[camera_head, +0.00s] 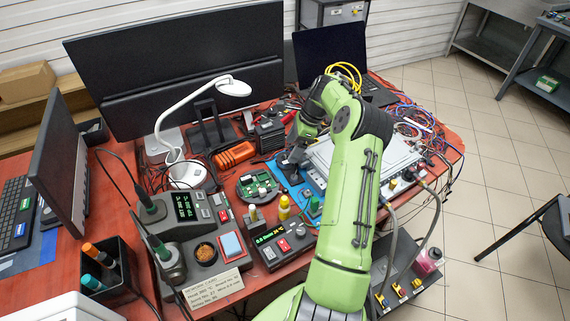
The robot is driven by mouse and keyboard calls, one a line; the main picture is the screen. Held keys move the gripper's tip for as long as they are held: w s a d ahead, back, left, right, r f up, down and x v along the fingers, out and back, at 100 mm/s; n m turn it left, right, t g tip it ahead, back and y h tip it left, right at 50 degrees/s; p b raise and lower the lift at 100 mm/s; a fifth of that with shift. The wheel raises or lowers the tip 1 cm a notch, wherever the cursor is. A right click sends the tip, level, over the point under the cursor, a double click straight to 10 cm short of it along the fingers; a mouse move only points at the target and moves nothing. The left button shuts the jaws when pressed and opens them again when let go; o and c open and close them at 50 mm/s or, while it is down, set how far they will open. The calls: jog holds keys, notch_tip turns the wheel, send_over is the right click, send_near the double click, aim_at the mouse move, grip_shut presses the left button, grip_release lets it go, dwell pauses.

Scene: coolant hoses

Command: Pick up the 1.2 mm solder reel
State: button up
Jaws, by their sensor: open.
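My green arm reaches over the red table from the lower right. My dark gripper (291,160) is at its far end, low over the blue mat (307,222) between the round green circuit board and the silver equipment case. Its fingers are small and partly merge with the dark things around them; nothing can be made out between them. I cannot pick out a reel marked 1.2 mm.
The silver case (358,160) stands right of the gripper, the circuit board (257,186) left. Small yellow bottles (284,207) and a soldering station (190,232) are nearer. A white lamp (180,130), orange tool (234,155) and monitors crowd the back and left. Cables hang at right.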

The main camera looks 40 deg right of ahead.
aim_at(287, 156)
jog(key=b+x, duration=0.2)
jog(key=x, duration=0.3)
jog(key=shift+a+f, duration=0.1)
jog(key=shift+a, duration=0.05)
jog(key=shift+c, duration=0.3)
jog(key=c, duration=1.2)
